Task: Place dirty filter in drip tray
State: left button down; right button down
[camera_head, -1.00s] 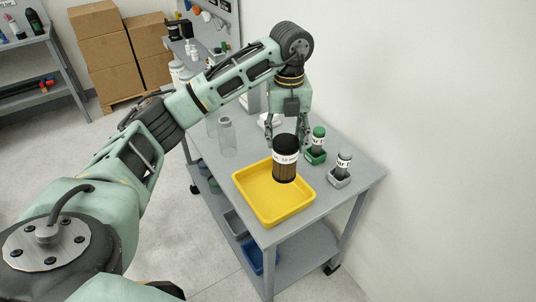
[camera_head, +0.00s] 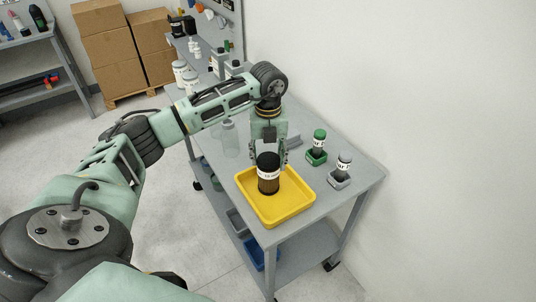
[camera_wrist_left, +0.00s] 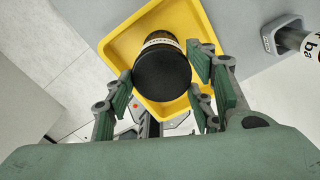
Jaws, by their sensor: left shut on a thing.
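The dirty filter (camera_head: 268,184), a dark-capped cylinder with a white label band and a brown lower part, stands upright within the outline of the yellow drip tray (camera_head: 300,205). I cannot tell whether its base touches the tray floor. My left gripper (camera_head: 268,154) is shut on the filter's upper part from behind. In the left wrist view, the filter's black round cap (camera_wrist_left: 162,70) sits between the green-padded fingers, with the yellow tray (camera_wrist_left: 118,47) beneath. The fingers hide part of the filter's sides. My right gripper is not in view.
A clear cylinder (camera_head: 230,140) stands behind left. White bottles (camera_head: 190,82) line the table's far end. A wall bounds the right side.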

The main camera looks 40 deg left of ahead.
pick_arm(q)
jog(key=c, duration=1.3)
grip_release()
jog(key=shift+f, duration=0.1)
jog(key=o, duration=0.4)
jog(key=shift+o, duration=0.5)
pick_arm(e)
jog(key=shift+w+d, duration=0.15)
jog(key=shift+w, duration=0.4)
pick_arm(q)
jog(key=shift+r, duration=0.6)
notch_tip(320, 180, up, 11)
jog(key=b, duration=0.3)
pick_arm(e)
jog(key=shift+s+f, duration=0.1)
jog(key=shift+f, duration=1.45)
